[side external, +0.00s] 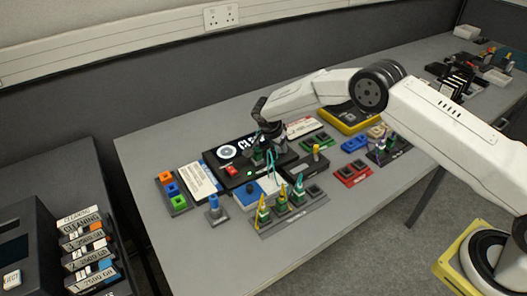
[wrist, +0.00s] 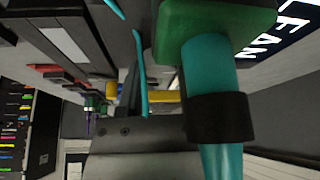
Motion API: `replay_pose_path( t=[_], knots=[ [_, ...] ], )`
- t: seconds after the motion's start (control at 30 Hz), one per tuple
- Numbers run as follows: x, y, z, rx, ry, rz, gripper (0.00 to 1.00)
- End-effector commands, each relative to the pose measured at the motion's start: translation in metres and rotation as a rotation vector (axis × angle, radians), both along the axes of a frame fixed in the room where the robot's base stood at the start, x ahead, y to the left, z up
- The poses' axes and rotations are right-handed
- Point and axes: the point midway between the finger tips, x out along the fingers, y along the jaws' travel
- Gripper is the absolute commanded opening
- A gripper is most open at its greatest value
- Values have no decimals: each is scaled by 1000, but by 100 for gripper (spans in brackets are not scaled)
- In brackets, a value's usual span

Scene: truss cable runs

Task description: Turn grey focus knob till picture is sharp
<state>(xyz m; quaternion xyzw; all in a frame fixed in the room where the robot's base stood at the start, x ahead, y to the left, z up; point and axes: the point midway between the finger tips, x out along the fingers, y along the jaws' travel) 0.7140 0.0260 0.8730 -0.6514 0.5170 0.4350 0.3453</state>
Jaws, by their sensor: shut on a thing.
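A black inspection device (side external: 239,183) lies on the grey table. Its dark screen shows a pale round picture (side external: 227,153) and large white lettering, partly hidden by my gripper. I cannot make out a grey focus knob in either view; it may be behind my gripper. My gripper (side external: 266,143) is low over the device's right side, pointing down. It is shut on a green connector (wrist: 215,30) with a teal boot (wrist: 208,65) and a black ring, close up in the wrist view. Part of the screen lettering (wrist: 270,40) shows beside it.
A rack of green and teal connectors (side external: 290,205) stands in front, with teal cables rising near my gripper. A blue-topped post (side external: 214,207), a colored block strip (side external: 172,193), a white card (side external: 200,182) and a yellow case (side external: 345,118) surround the device. The table's near left is clear.

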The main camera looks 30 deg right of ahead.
Motion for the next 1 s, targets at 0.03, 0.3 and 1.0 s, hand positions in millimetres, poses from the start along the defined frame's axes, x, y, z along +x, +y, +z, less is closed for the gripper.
replay_pose_path(
  t=[0.03, 0.3, 1.0],
  knots=[
    [0, 1, -1, 1, 0, -15, 0],
    [0, 1, 0, 2, 1, -56, 0],
    [0, 0, 0, 1, 0, -54, 80]
  ],
)
